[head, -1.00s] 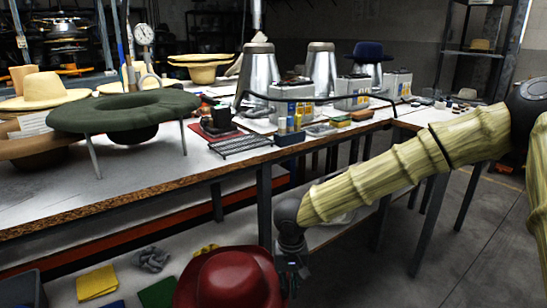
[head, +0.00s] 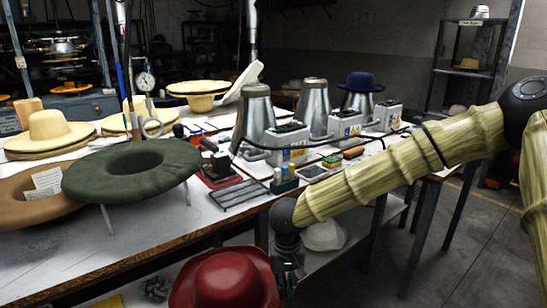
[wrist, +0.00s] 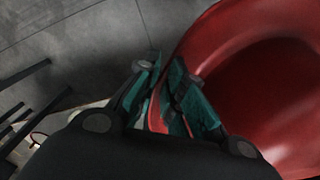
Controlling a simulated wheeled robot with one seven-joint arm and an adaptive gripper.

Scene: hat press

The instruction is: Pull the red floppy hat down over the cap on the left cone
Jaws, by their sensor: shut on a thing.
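The red floppy hat (head: 225,278) is low in the front of the head view, its lower part cut off by the frame. My gripper (head: 287,272) is at the hat's right side. In the wrist view, the teal fingers of my gripper (wrist: 165,78) are shut on the brim of the red hat (wrist: 225,40). The left cone (head: 257,118) is a silver metal cone on the bench, behind and above the hat. The hat is well apart from it. I cannot clearly make out a cap on the left cone.
Two more cones stand to the right; the far one carries a blue hat (head: 360,81). Grey boxes (head: 290,142) and a dark rail stand before the cones. The bench edge (head: 150,247) lies between hat and cones.

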